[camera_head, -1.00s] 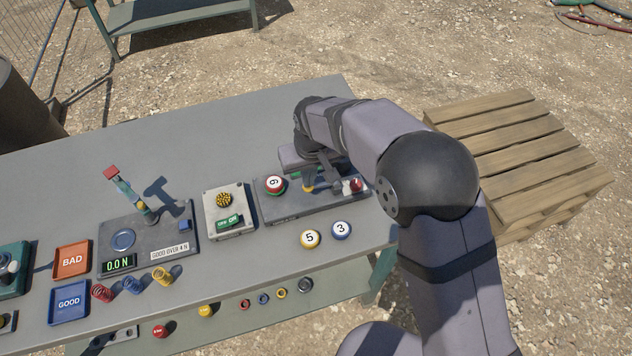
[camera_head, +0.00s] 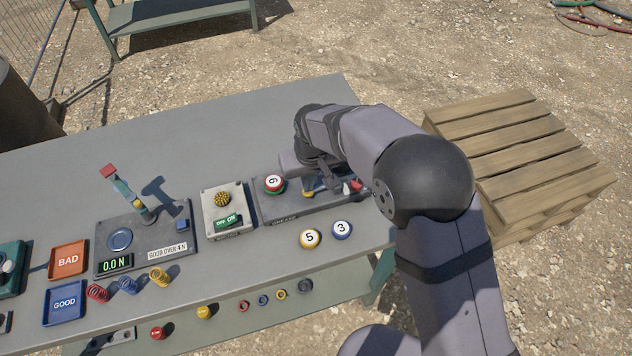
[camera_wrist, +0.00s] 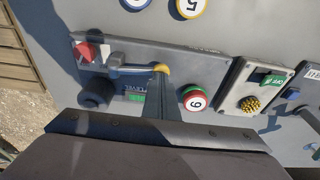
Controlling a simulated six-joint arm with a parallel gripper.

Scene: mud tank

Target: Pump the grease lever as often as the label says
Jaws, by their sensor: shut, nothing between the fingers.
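The dark grey grease panel (camera_head: 285,217) lies on the bench beneath my arm. Its lever shows in the wrist view as a blue-grey bar (camera_wrist: 130,69) with a yellow end (camera_wrist: 161,68). A red part (camera_wrist: 86,51) sits near the panel's other end. A green-edged label (camera_wrist: 135,93) beside the bar is partly covered, and its count cannot be read. My gripper (camera_wrist: 166,92) is shut and empty, with its fingers close to the yellow end; whether they touch it is unclear. In the head view, my arm hides part of the lever.
A numbered disc (camera_head: 274,184), 6 or 9, sits at the panel's left end. Discs 5 (camera_head: 310,239) and 3 (camera_head: 341,230) lie in front. A switch box (camera_head: 222,200) stands left, beyond it a spring tester (camera_head: 186,243). The bench behind is clear.

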